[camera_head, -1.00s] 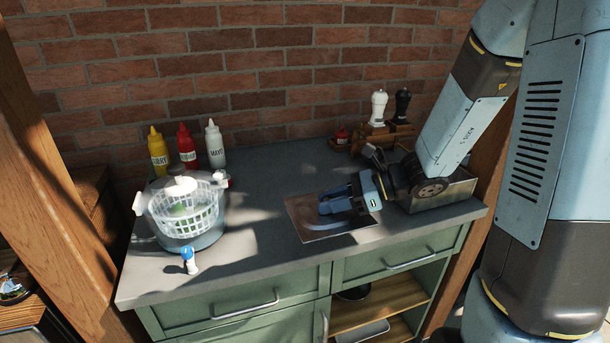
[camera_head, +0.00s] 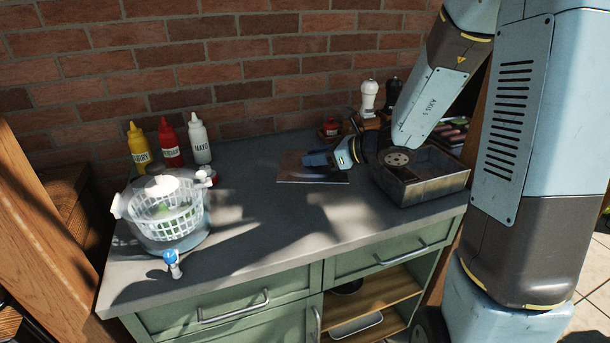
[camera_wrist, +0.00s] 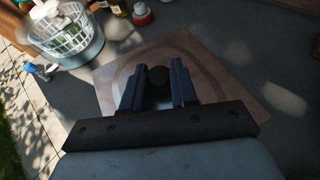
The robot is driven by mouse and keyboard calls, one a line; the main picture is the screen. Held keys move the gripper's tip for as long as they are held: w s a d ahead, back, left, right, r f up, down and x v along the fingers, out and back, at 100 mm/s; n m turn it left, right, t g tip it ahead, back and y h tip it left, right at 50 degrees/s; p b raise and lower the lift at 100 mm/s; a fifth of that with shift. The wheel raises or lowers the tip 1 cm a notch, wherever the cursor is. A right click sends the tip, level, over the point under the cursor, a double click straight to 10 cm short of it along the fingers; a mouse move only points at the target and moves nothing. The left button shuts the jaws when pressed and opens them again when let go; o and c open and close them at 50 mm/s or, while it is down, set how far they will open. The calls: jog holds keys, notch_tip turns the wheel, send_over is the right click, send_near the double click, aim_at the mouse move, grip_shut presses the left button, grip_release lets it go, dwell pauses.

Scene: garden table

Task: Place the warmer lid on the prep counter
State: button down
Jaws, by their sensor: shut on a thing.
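The warmer lid, a flat brownish metallic square plate (camera_head: 292,176), is at the back middle of the prep counter (camera_head: 262,222). It also fills the middle of the wrist view (camera_wrist: 205,75). My gripper (camera_head: 318,159) reaches over it from the right. In the wrist view my two fingers (camera_wrist: 158,76) are shut on the lid's dark round knob. The lid lies level, at or just above the counter top; I cannot tell whether it touches. The open metal warmer box (camera_head: 425,188) stands to its right, under my arm.
A salad spinner (camera_head: 165,212) and a small blue-and-white item (camera_head: 172,263) stand at the counter's left. Mustard (camera_head: 139,147), ketchup (camera_head: 171,143) and mayo (camera_head: 200,139) bottles stand behind. White (camera_head: 369,98) and black mills are at the back right. The counter's front middle is clear.

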jog(key=w+f, duration=0.2)
jog(key=w+a+f, duration=0.1)
jog(key=w+f, duration=0.3)
jog(key=shift+w+a, duration=0.3)
jog(key=shift+w, duration=0.1)
jog(key=shift+w+a+f, duration=0.15)
jog(key=shift+w+f, duration=0.35)
jog(key=shift+f, duration=1.7)
jog(key=shift+f, duration=0.1)
jog(key=c, duration=0.9)
grip_release()
